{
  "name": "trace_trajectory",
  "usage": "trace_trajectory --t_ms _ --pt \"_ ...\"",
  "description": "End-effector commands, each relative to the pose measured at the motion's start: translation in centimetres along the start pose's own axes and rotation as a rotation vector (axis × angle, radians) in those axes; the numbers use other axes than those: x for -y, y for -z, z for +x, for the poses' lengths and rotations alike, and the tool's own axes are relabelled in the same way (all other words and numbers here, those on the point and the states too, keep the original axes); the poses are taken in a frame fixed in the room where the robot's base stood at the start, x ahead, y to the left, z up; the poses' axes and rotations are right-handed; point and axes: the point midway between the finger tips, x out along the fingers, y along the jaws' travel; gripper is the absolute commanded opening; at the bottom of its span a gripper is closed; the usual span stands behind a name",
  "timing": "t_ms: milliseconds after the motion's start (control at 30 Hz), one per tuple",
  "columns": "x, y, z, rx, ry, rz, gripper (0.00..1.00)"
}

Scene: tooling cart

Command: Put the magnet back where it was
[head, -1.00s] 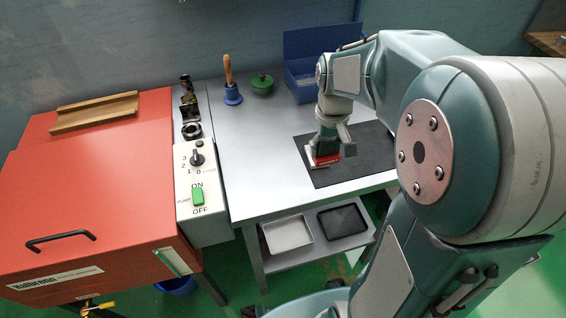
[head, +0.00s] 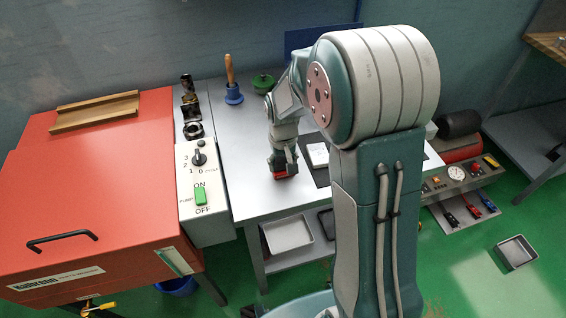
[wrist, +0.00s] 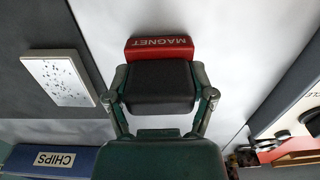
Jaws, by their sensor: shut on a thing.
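The magnet is a red block with the white word MAGNET on it. In the wrist view the magnet (wrist: 160,47) sits at the fingertips of my gripper (wrist: 160,75), which is shut on it. In the head view the magnet (head: 279,175) shows low under my gripper (head: 283,160), over the bare metal table top, left of the dark mat. I cannot tell whether it touches the table. Part of the magnet is hidden by the fingers.
A white speckled plate (wrist: 59,78) lies on the dark mat (wrist: 25,65). A blue bell-shaped tool with wooden handle (head: 232,90) and a green lidded pot (head: 262,83) stand on the table. The red machine (head: 90,190) is left.

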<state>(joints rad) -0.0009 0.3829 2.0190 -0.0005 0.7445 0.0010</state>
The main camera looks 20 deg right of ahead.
Motion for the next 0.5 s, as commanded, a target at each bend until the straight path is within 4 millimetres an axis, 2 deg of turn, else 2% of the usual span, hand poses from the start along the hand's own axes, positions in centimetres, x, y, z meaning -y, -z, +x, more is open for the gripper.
trace_trajectory --t_ms 300,333,367,500 --pt "-0.08 0.01 0.26 -0.001 0.001 0.0 0.14" --pt "-0.07 0.0 0.24 -0.001 0.0 0.0 0.84" --pt "-0.06 0.0 0.23 -0.001 0.0 0.0 0.98" --pt "-0.03 -0.01 0.23 -0.001 0.0 0.0 1.0"
